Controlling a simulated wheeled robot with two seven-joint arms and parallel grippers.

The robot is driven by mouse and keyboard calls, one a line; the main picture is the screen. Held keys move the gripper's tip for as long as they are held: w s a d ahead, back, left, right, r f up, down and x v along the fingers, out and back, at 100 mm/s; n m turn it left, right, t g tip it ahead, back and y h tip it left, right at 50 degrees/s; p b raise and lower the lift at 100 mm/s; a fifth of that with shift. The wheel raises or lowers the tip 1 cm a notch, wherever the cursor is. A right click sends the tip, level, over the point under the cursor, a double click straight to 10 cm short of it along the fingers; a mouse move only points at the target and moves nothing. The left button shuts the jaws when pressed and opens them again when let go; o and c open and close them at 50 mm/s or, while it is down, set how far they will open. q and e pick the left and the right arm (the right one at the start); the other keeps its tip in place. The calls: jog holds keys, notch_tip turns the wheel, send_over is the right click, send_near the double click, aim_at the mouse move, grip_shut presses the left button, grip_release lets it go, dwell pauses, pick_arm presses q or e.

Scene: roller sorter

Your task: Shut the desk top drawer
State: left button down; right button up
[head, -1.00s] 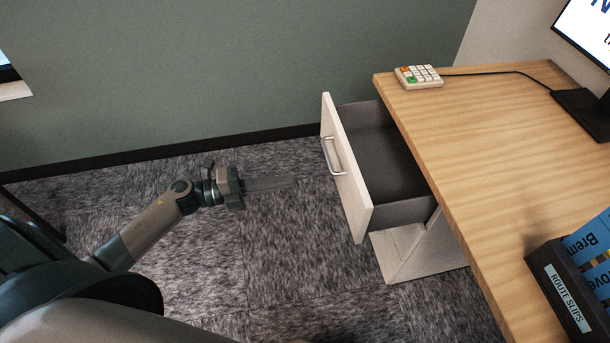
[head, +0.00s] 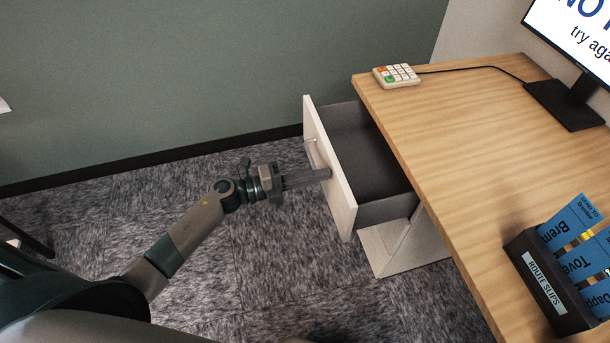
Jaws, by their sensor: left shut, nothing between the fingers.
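The desk top drawer (head: 343,196) stands pulled out to the left from under the desk top, its pale front facing my left arm. Its grey inside (head: 372,150) shows and looks empty. The handle (head: 311,146) is partly hidden behind my left gripper. My left gripper (head: 328,174) is shut and empty, with its fingertips at the drawer front by the handle. I cannot tell whether they touch it. The wooden desk (head: 450,130) fills the right side. My right gripper is not in view.
On the desk are a keypad (head: 397,76) with a cable, a monitor (head: 575,50) and a black box labelled route slips (head: 545,290) holding blue cards. A green wall (head: 200,80) stands behind. The carpet (head: 270,265) left of the drawer is clear.

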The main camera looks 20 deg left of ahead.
pick_arm(q)
jog(key=shift+w+d, duration=0.2)
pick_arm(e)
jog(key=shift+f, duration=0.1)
